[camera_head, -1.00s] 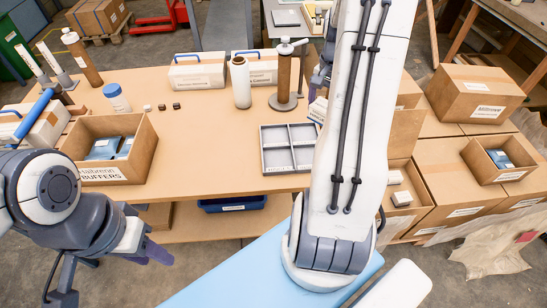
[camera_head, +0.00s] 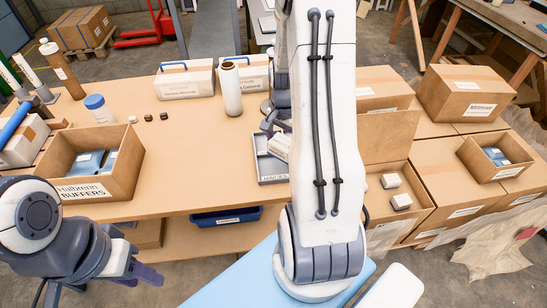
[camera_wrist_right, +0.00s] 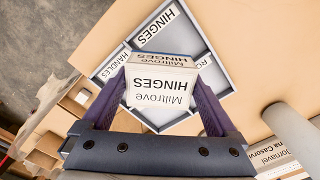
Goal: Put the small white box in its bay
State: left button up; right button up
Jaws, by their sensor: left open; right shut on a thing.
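In the head view this box (camera_head: 279,146) is tilted over the grey divided tray (camera_head: 264,170), partly behind my right arm. In the right wrist view the tray (camera_wrist_right: 228,90) lies beyond the box, with bays labelled "HINGES", "HANDLES" and one partly hidden label. The "HINGES" bay (camera_wrist_right: 157,28) looks empty where visible. I cannot tell whether the box touches the tray. My left gripper (camera_head: 140,274) is open and empty, low at the left.
Two small white boxes (camera_head: 390,181) lie in an open carton at the right. A white cylinder (camera_head: 231,90) stands behind the tray. A "BUFFERS" carton (camera_head: 122,180) is on the table's left. The table middle (camera_head: 190,150) is clear.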

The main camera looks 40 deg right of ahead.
aim_at(274, 156)
jog(key=shift+w+a+f, duration=0.2)
jog(key=shift+a+f, duration=0.25)
jog(key=shift+a, duration=0.2)
jog(key=shift+w+a+f, duration=0.2)
jog(key=shift+a+f, duration=0.2)
jog(key=shift+a, duration=0.2)
jog(key=shift+f+p, duration=0.45)
jog(key=shift+f, duration=1.5)
jog(key=o, duration=1.3)
jog(key=shift+r, duration=0.1)
